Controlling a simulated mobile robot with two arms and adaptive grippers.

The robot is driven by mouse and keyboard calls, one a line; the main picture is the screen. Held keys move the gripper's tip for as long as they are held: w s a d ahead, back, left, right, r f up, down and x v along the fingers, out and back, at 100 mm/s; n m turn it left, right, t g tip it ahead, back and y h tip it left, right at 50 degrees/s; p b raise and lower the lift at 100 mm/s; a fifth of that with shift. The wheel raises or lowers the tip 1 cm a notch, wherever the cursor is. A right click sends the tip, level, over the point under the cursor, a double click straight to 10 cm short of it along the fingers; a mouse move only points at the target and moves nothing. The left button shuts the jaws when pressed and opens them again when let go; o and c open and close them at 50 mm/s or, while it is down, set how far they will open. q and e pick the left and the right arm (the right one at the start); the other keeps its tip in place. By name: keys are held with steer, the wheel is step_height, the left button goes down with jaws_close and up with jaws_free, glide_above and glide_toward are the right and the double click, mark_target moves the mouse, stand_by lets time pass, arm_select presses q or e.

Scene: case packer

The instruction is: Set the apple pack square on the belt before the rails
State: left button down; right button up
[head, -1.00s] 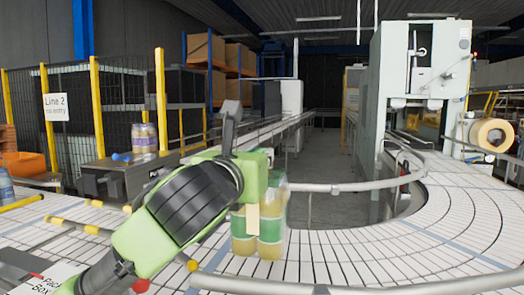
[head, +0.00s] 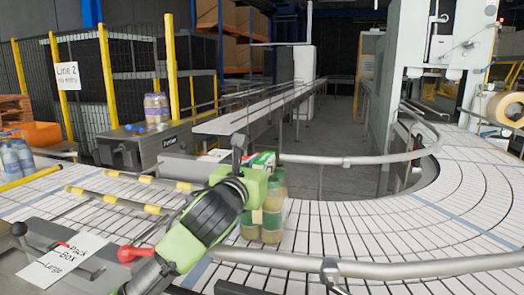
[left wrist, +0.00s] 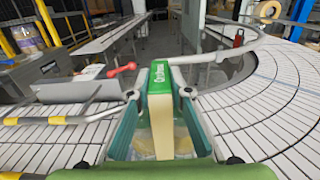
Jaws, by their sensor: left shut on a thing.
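The apple pack (head: 272,222) is a bundle of jars with pale yellow contents and green labelling, in the middle of the head view over the white slatted belt (head: 330,228). My left gripper (head: 262,188) is shut on it. In the left wrist view the gripper (left wrist: 160,100) has a finger on each side of the pack's green and cream top part (left wrist: 160,78). The pack looks upright. I cannot tell whether its base touches the belt. The yellow and black rails (head: 125,202) lie to the left of the pack. My right gripper is not in view.
A metal guard rail (head: 345,161) curves behind the pack, and another (head: 400,268) runs in front. A red-knobbed lever (head: 135,253) stands at front left. Jars (head: 156,108) stand on a grey machine at the back left. The belt to the right is clear.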

arm_select(q)
steer(key=shift+s+f, duration=0.1)
steer(key=shift+f, duration=0.1)
stand_by(0.3)
steer(key=c, duration=2.3)
jaws_free()
steer(key=shift+f, duration=0.45)
steer(key=o, duration=0.5)
steer(key=shift+c, duration=0.2)
steer(key=shift+s+r, duration=0.1)
